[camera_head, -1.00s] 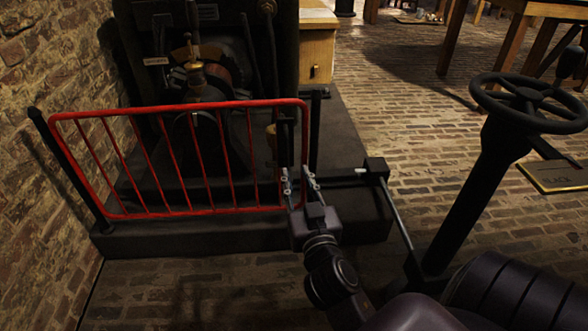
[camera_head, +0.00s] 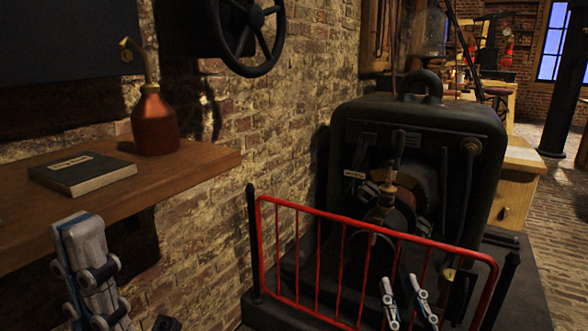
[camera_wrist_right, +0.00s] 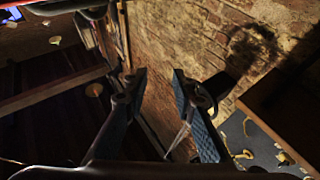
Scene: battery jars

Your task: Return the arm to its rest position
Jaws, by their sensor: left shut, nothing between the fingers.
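My left gripper (camera_head: 90,268) is at the lower left of the head view, near the wooden shelf. Its fingers are shut together with nothing held. My right gripper (camera_head: 408,290) shows at the bottom right of the head view, in front of the right part of the red gate (camera_head: 378,231). Its two fingers are apart and empty. In the right wrist view, the right gripper (camera_wrist_right: 160,73) also shows a gap between its pads, with brick wall beyond. Most of both arms is out of view.
The shelf (camera_head: 215,166) on the brick wall (camera_head: 290,110) bears a copper oil can (camera_head: 154,122) and a dark book (camera_head: 84,173). A black handwheel (camera_head: 257,15) is above. A dark machine (camera_head: 425,112) stands behind the gate. Open brick floor (camera_head: 560,215) lies to the right.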

